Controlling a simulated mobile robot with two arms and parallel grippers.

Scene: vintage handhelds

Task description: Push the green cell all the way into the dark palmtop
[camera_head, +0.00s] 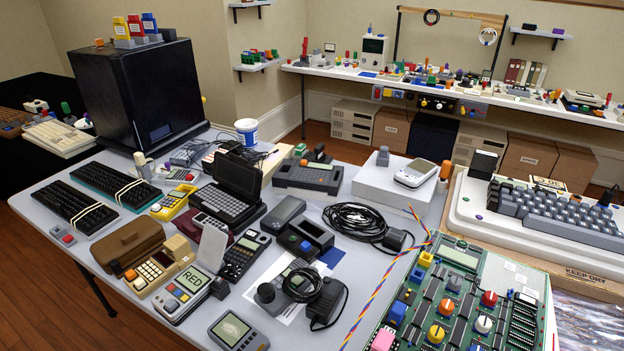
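A dark open clamshell palmtop (226,203) with a small keyboard lies left of the table's middle, its raised lid (238,174) behind the keys. Small green blocks (300,151) show at the back edge of this second handheld. One of them may be the green cell; whether it sits in a slot or only stands behind is too small to tell. Neither of my grippers is in view.
A black cable coil (354,220) lies right of the middle, near a green circuit board (462,300). A black box (139,92) stands at the back left. A white box (372,184) holds a light handheld. Handhelds and keyboards crowd the table, leaving little free room.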

